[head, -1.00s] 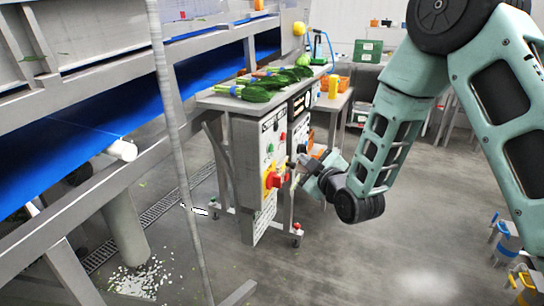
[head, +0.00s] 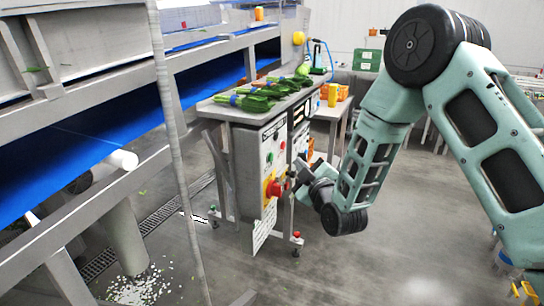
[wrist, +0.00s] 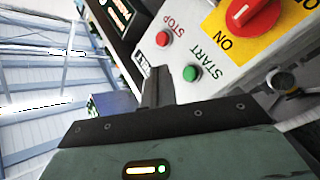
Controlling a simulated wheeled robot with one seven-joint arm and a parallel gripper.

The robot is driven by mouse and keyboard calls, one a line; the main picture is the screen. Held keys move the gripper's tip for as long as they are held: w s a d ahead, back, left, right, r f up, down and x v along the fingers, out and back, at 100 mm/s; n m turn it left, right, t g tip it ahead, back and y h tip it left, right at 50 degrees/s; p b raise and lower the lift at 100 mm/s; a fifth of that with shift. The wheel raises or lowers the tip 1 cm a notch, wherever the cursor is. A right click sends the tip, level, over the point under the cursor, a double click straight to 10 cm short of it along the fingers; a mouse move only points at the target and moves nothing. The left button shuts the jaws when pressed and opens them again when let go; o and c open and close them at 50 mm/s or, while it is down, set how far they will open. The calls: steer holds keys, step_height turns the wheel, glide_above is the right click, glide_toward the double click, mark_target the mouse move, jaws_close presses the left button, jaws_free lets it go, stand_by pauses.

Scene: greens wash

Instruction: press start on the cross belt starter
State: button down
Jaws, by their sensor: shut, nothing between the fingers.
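The starter box (head: 248,165) is a grey panel on a stand under the table end; its label is too small to read. In the wrist view its face (wrist: 222,58) is close and appears upside down. It has a green START button (wrist: 191,73), a red STOP button (wrist: 162,39) and a red rotary knob (wrist: 250,12) on a yellow plate. My gripper (wrist: 156,82) is shut and empty, its tip just beside the START button in that view. In the head view my gripper (head: 292,174) is at the right of the box face; I cannot tell whether it touches.
Another panel with a dark display (wrist: 118,18) adjoins the box. Bundles of greens (head: 255,101) lie on the table above. A blue conveyor belt (head: 60,160) runs at the left. The floor (head: 350,265) at the right is clear.

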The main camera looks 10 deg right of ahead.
steer(key=shift+w+a, duration=0.7)
steer(key=shift+a, duration=0.3)
steer(key=shift+w+a, duration=0.7)
steer(key=shift+a, duration=0.3)
steer(key=shift+a, duration=0.1)
stand_by(0.5)
steer(key=shift+w+a+b, duration=0.25)
steer(key=shift+b, duration=0.15)
steer(key=shift+w+a, duration=0.3)
steer(key=shift+a, duration=0.1)
stand_by(0.6)
stand_by(0.3)
steer(key=shift+s+d+b, duration=0.4)
steer(key=shift+s+d, duration=0.15)
steer(key=shift+d, duration=0.15)
steer(key=shift+s+d+b, duration=0.3)
steer(key=shift+s+d, duration=0.45)
steer(key=shift+d, duration=0.3)
steer(key=shift+s+d+b, duration=0.3)
steer(key=shift+s+d, duration=0.4)
steer(key=shift+d, duration=0.3)
